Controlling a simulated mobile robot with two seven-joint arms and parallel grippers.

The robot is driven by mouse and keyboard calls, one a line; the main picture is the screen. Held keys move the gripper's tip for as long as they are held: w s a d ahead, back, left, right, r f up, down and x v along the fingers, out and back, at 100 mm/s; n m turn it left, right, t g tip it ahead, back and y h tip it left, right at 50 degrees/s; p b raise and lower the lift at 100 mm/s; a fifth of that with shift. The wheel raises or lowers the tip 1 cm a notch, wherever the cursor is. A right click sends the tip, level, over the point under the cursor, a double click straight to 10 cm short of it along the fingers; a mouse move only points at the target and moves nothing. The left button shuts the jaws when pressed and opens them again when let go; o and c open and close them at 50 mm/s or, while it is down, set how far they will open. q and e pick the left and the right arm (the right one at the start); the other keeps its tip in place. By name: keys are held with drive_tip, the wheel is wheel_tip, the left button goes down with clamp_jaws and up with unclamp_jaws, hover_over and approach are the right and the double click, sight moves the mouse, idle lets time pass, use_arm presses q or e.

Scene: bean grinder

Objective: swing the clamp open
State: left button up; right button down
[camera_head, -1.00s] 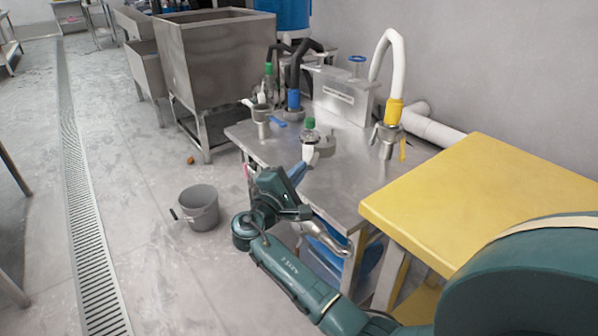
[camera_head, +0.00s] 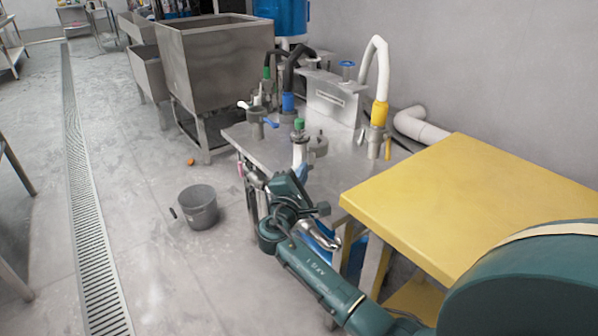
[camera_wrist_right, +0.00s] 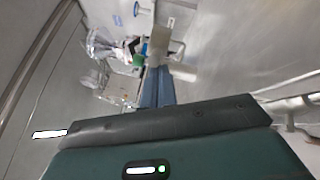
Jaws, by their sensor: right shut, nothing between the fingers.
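A pale white upright part (camera_head: 299,152) below a green cap (camera_head: 299,124) stands at the steel table's front part; it seems to be the clamp's handle, but the clamp's shape is too small to tell. My right gripper (camera_head: 302,169) is just below and in front of it, its blue fingers partly hidden by my wrist. In the right wrist view, the shut blue fingers (camera_wrist_right: 156,74) point at a pale cylindrical part (camera_wrist_right: 160,42), with another pale piece (camera_wrist_right: 183,71) beside the tips. Whether they touch is unclear. My left gripper is not in view.
The steel table (camera_head: 262,151) carries fittings with a blue collar (camera_head: 288,102) and a yellow collar (camera_head: 379,113). A yellow-topped table (camera_head: 470,205) is close on the right. A grey bucket (camera_head: 198,208) stands on the floor to the left, with open floor around it.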

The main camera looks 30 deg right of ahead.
drive_tip(key=s+d+n+t+y+p, duration=0.2)
drive_tip(key=s+d, duration=0.1)
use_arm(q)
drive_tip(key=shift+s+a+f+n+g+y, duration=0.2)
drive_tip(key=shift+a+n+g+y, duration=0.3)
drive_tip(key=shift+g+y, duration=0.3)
use_arm(e)
drive_tip(key=shift+s+d, duration=0.35)
drive_tip(key=shift+d, duration=0.3)
drive_tip(key=shift+s+d, duration=0.35)
drive_tip(key=shift+d, duration=0.25)
drive_tip(key=shift+f, duration=0.1)
